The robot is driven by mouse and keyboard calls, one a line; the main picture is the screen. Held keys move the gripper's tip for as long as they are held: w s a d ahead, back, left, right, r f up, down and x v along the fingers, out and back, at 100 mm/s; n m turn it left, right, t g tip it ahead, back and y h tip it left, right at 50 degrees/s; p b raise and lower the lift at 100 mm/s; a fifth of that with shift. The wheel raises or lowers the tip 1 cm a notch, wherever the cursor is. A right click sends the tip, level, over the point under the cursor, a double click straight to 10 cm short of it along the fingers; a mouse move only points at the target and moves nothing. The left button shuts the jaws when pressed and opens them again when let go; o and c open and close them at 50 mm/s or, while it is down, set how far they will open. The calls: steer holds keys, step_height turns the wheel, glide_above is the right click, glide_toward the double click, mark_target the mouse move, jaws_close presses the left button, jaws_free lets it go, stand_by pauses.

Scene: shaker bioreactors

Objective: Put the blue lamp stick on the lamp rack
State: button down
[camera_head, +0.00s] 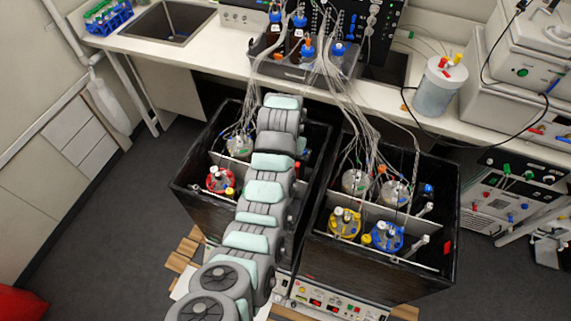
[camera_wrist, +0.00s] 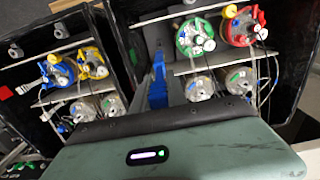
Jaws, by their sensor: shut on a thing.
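My gripper (camera_wrist: 158,88) is shut, its tip reaching down by the inner wall of the box with the red and green caps. A narrow blue piece at the tip, seen in the wrist view, fits the blue lamp stick (camera_wrist: 157,70); most of it is hidden by the gripper's grey-green body. In the head view my arm hides the gripper and the stick. I cannot pick out the lamp rack for sure.
The left box (camera_head: 184,191) holds bottles with a red cap (camera_head: 220,179) and, in the wrist view, a green cap (camera_wrist: 194,37). The right box (camera_head: 385,278) holds yellow-capped (camera_head: 344,223) and blue-capped (camera_head: 386,236) bottles. Tubes (camera_head: 345,100) hang from the bench into both boxes.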

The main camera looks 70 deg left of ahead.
step_height(320, 180, up, 4)
steer(key=shift+f+p, duration=0.1)
steer(key=shift+p, duration=0.8)
step_height(320, 180, up, 7)
steer(key=p, duration=0.7)
